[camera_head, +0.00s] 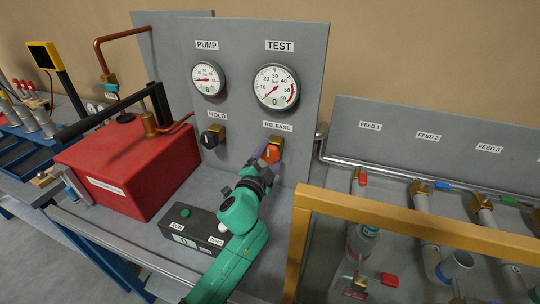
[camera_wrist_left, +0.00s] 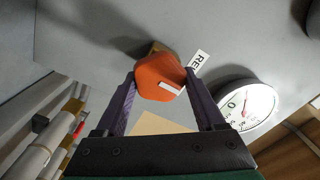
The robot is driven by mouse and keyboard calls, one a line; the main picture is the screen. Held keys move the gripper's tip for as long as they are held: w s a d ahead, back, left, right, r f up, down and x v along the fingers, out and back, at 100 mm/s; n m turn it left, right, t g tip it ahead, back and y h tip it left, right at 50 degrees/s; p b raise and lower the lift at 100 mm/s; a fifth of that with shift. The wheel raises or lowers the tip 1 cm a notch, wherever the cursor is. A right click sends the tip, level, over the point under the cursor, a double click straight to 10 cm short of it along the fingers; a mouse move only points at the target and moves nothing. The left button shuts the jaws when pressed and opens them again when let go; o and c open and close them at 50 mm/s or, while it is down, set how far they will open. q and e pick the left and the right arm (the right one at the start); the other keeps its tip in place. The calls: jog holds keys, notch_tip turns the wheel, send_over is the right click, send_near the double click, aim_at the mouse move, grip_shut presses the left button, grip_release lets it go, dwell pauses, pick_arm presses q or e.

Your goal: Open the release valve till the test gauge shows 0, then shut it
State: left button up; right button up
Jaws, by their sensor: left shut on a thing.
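The orange release valve knob (camera_head: 272,153) sits on a brass body on the grey panel, under the RELEASE label (camera_head: 278,126). My left gripper (camera_head: 263,158) is shut on this knob. In the left wrist view its dark fingers (camera_wrist_left: 160,95) flank the orange knob (camera_wrist_left: 159,74), whose white mark faces the camera. The white test gauge (camera_head: 277,87) is above the knob. Its needle points to the lower left, near the low end of the scale, and a 0 shows on its face. The gauge is partly visible in the left wrist view (camera_wrist_left: 252,99). My right gripper is not in view.
The pump gauge (camera_head: 208,79) and black hold knob (camera_head: 212,137) are on the panel's left. A red box (camera_head: 128,164) stands left on the bench, a black button box (camera_head: 195,229) in front. A yellow rail (camera_head: 420,222) and piping lie to the right.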

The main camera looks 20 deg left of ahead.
pick_arm(q)
jog(key=o, duration=1.3)
jog(key=shift+o, duration=0.2)
jog(key=s+b, duration=0.3)
jog(key=s, duration=1.1)
jog(key=shift+s+a, duration=0.3)
jog(key=shift+a, duration=0.15)
